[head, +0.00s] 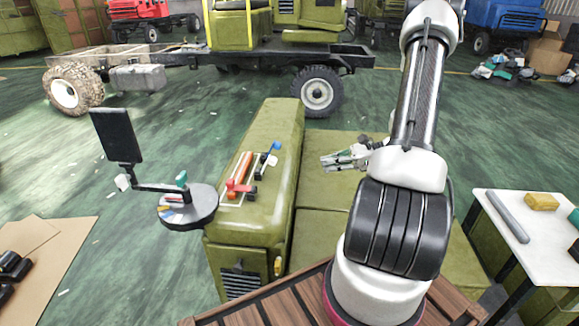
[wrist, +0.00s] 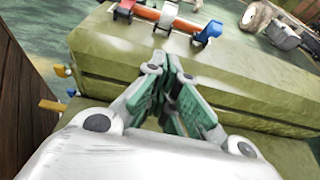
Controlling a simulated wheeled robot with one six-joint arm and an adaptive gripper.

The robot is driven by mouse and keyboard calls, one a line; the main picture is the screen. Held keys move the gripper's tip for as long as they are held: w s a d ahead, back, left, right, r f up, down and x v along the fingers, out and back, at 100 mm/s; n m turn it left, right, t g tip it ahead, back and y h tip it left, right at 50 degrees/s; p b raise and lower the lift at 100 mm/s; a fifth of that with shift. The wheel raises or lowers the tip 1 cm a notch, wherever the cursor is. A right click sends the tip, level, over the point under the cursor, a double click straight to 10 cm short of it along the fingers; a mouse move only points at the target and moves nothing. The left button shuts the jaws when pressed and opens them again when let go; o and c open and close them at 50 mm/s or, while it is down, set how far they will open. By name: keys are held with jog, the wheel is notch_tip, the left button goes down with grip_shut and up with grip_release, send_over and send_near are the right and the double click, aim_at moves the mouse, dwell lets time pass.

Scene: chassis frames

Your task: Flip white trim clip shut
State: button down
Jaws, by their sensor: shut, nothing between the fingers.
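My gripper (head: 330,160) is shut and empty. It is held over the green box seats, to the right of the olive green bonnet-like box (head: 275,125). In the wrist view its green-padded fingers (wrist: 167,65) meet at the tips, pointing toward that box and apart from the parts on it. A small white part (wrist: 169,11) sits at the orange-red bar (wrist: 148,13) on top of the box. I cannot tell for sure whether it is the white trim clip, or how it stands. The bar also shows in the head view (head: 243,166).
Beside the bar are a red part (head: 238,188) and a blue-tipped black lever (head: 273,152). A dark round tray (head: 203,207) with a screen (head: 116,135) on an arm stands at left. A white table (head: 535,250) is at right. The air between gripper and box is clear.

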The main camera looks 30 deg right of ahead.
jog(key=shift+a, duration=0.1)
jog(key=shift+w+a+r+x, duration=0.15)
jog(key=shift+r+x, duration=0.3)
jog(key=shift+x, duration=1.65)
jog(key=shift+w+a+r+x, duration=0.1)
jog(key=shift+r+x, duration=0.35)
jog(key=shift+x, duration=1.7)
jog(key=shift+w+a+r+x, duration=0.15)
jog(key=shift+r+x, duration=0.3)
jog(key=shift+x, duration=1.65)
jog(key=shift+s, duration=0.1)
jog(key=shift+r, duration=0.1)
jog(key=shift+a+r, duration=0.1)
jog(key=shift+r, duration=0.1)
